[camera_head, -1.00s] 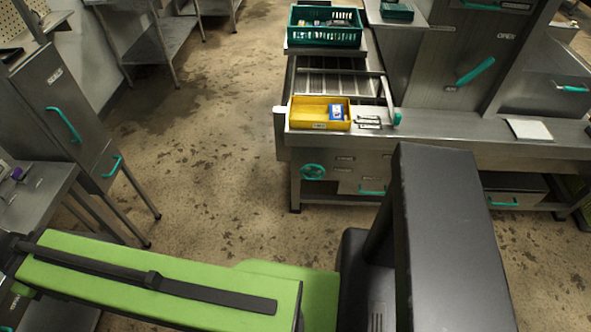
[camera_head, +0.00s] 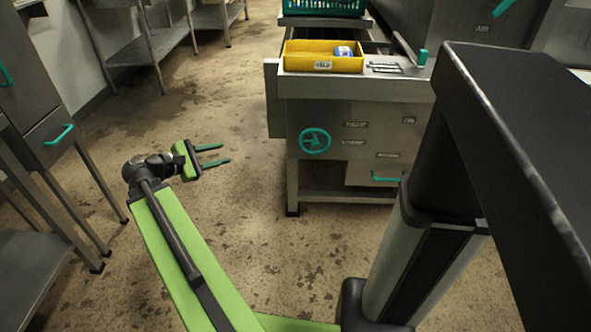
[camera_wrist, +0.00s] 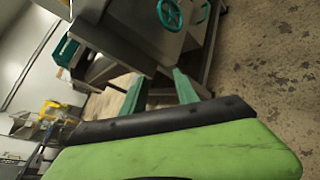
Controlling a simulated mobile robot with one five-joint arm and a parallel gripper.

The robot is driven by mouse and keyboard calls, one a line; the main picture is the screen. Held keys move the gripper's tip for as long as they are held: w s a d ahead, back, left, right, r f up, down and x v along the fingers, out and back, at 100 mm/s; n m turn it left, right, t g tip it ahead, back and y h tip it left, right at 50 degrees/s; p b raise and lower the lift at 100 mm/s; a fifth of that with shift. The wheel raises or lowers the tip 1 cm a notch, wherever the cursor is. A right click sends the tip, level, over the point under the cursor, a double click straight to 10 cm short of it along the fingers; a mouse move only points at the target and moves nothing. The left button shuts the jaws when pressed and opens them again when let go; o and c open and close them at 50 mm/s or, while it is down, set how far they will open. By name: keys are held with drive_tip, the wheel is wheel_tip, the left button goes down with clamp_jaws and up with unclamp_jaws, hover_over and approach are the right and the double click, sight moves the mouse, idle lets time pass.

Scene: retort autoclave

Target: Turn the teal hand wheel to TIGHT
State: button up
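The teal hand wheel (camera_head: 315,141) is a spoked ring on the left part of the steel bench's front panel. Small labels, apparently TIGHT above and LOOSEN below, sit to its right. The wheel also shows at the top of the wrist view (camera_wrist: 169,13). My gripper (camera_head: 219,154) is to the left of the wheel, apart from it, over the floor. Its two teal fingers point right and are spread with nothing between them; they also show in the wrist view (camera_wrist: 160,84).
A yellow bin (camera_head: 322,62) with a blue and white item stands on the bench top above the wheel. A teal-handled drawer (camera_head: 385,177) is right of the wheel. Steel cabinets (camera_head: 28,90) stand at left. The floor (camera_head: 225,215) between is clear.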

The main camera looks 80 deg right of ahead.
drive_tip(key=s+d+f+n+g+h+b, duration=0.1)
drive_tip(key=s+d+f+g+b, duration=0.15)
drive_tip(key=s, duration=0.25)
drive_tip(key=s+d+f+g+b, duration=0.1)
drive_tip(key=s+d+g+b, duration=0.1)
drive_tip(key=s+b, duration=0.25)
drive_tip(key=p, duration=0.1)
approach(302, 135)
drive_tip(key=x, duration=0.9)
drive_tip(key=shift+d, duration=0.1)
clamp_jaws()
